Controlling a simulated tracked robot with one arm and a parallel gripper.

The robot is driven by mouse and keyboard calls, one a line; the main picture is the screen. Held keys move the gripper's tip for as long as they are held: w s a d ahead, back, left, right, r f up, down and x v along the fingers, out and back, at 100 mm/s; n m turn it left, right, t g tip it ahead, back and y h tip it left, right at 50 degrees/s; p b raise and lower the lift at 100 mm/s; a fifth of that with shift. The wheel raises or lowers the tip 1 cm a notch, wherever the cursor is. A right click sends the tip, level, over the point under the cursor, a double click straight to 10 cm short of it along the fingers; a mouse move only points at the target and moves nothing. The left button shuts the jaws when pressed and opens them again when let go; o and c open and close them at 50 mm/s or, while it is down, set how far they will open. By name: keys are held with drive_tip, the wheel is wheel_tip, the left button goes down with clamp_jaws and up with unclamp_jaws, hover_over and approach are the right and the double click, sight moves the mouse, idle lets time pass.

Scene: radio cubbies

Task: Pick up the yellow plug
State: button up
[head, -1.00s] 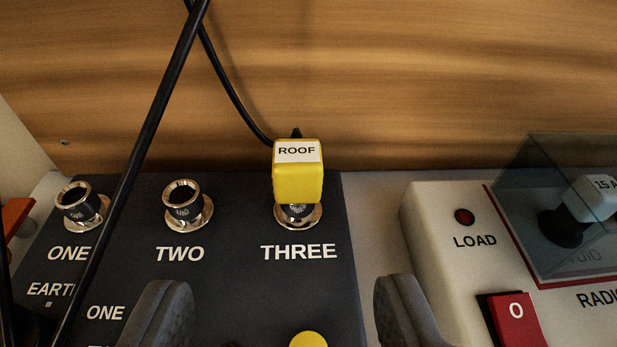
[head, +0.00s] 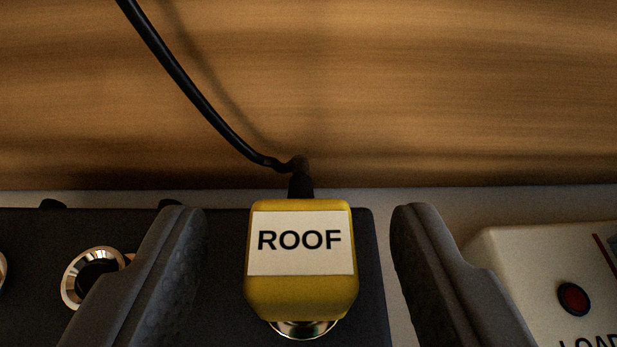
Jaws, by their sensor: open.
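The yellow plug (head: 301,296) carries a white label reading ROOF. It sits upright on a metal socket (head: 303,330) at the right end of the dark panel, and a black cable leaves its back. My gripper (head: 300,225) is open, with one dark finger on each side of the plug. Gaps show between the plug and both fingers, so it appears untouched. The socket is mostly hidden under the plug.
The black cable (head: 190,88) runs up and left in front of the wooden back wall (head: 450,90). An empty metal socket (head: 75,278) is left of my left finger. A pale box (head: 525,270) with a red lamp (head: 574,299) stands close to the right finger.

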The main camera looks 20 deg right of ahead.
sight(296, 253)
drive_tip(key=shift+w+d+f, duration=0.2)
drive_tip(key=shift+w, duration=0.45)
drive_tip(key=c, duration=1.1)
drive_tip(key=shift+o, duration=0.2)
drive_tip(key=shift+s+r+p, duration=0.1)
drive_tip(key=shift+r+p, duration=0.5)
drive_tip(key=shift+r, duration=1.2)
drive_tip(key=s+a+r+b, duration=0.1)
drive_tip(key=s+b, duration=0.3)
drive_tip(key=s, duration=1.1)
drive_tip(key=shift+s+a+b, duration=0.3)
drive_tip(key=shift+s+a, duration=0.05)
drive_tip(key=shift+a, duration=0.05)
